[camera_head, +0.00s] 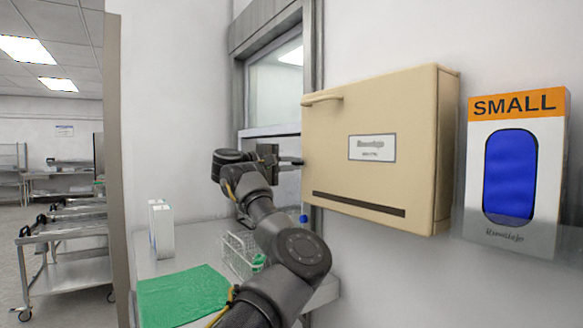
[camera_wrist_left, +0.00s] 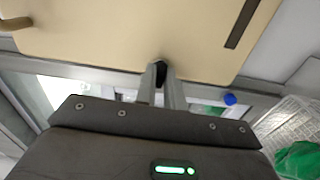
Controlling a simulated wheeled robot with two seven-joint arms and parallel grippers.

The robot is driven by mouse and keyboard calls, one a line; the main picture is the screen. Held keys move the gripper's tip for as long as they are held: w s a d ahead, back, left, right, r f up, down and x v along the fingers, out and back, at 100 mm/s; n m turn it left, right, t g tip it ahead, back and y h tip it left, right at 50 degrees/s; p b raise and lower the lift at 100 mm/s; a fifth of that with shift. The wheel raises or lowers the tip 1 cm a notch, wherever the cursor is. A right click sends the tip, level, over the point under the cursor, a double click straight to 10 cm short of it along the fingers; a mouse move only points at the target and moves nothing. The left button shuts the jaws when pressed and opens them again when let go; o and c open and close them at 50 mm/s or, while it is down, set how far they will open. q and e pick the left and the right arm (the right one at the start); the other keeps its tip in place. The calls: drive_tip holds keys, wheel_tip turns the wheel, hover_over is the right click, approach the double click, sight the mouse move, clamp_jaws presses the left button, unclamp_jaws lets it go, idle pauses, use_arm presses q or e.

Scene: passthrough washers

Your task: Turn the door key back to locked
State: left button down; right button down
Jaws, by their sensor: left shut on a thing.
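My left gripper (camera_head: 290,162) reaches up to the window frame at the left edge of a beige wall box. In the left wrist view its two fingers (camera_wrist_left: 162,82) are nearly together, shut on a small dark piece (camera_wrist_left: 160,68) that I take for the door key. Most of the key is hidden by the fingers, so its turn angle cannot be told. The framed glass window (camera_head: 275,88) stands behind the gripper, its right part covered by the box. My right gripper is not in view.
The beige box (camera_head: 340,130) sticks out from the wall close beside the gripper. A blue round thing (camera_head: 303,218) sits below it. On the counter are a wire basket (camera_head: 238,252), a green cloth (camera_head: 182,294) and white cartons (camera_head: 161,230). A glove box (camera_head: 550,150) hangs right.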

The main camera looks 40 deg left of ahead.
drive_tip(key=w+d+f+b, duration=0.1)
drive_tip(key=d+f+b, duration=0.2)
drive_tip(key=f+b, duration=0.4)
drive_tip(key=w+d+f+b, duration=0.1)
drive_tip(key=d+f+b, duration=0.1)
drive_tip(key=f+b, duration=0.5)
use_arm(q)
drive_tip(key=shift+m+b, duration=0.6)
drive_tip(key=shift+m, duration=8.2)
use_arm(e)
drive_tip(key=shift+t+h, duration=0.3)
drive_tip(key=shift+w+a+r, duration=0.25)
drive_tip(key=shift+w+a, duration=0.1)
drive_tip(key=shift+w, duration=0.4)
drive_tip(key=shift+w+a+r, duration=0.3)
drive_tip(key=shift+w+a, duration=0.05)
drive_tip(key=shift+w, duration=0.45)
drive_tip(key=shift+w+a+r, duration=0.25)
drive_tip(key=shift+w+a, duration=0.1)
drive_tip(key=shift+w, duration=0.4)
use_arm(q)
drive_tip(key=c, duration=1.5)
unclamp_jaws()
drive_tip(key=shift+c, duration=0.2)
